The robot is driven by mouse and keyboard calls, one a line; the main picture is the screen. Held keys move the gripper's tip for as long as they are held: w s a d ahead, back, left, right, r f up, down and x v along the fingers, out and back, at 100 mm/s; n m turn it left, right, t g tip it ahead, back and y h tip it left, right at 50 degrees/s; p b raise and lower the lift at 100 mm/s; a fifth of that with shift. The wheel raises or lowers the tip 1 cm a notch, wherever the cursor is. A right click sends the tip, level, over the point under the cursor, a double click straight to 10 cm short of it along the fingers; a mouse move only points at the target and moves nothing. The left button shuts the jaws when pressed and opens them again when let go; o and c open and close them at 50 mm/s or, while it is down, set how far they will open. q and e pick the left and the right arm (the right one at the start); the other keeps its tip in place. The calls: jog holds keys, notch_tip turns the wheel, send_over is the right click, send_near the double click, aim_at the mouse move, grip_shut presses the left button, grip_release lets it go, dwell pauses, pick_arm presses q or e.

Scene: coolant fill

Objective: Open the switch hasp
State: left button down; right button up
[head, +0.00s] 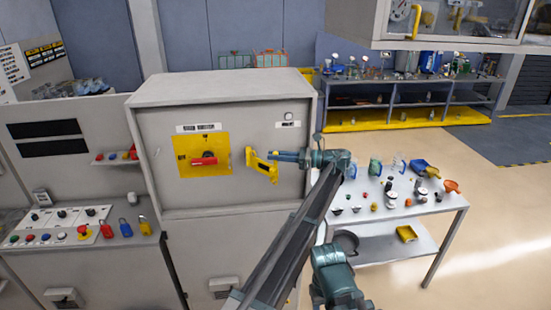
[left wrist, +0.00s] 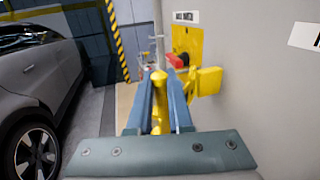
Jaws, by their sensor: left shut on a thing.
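The yellow switch hasp (head: 262,167) stands out from the grey cabinet front, right of the yellow switch plate (head: 183,166) with its red handle (head: 204,161). My left gripper (head: 276,156) reaches it from the right and is shut on its yellow part. In the left wrist view, a yellow bar of the hasp (left wrist: 157,118) sits between the two blue fingers. Another part of the hasp shows just right of the fingers, near the cabinet wall. The switch plate (left wrist: 187,40) and red handle (left wrist: 176,61) lie beyond. My right gripper is not in view.
A grey table (head: 446,208) with small parts, bins and a yellow tray (head: 407,233) stands right of the cabinet. Several coloured padlocks (head: 125,228) sit on the console at left. A grey car (left wrist: 40,85) shows in the left wrist view. Open floor lies at right.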

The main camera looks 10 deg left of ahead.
pick_arm(q)
jog(key=shift+w, duration=0.1)
dwell(0.4)
jog(key=c, duration=0.8)
grip_release()
jog(key=shift+a, duration=0.15)
jog(key=shift+c, duration=0.2)
jog(key=shift+d, duration=0.2)
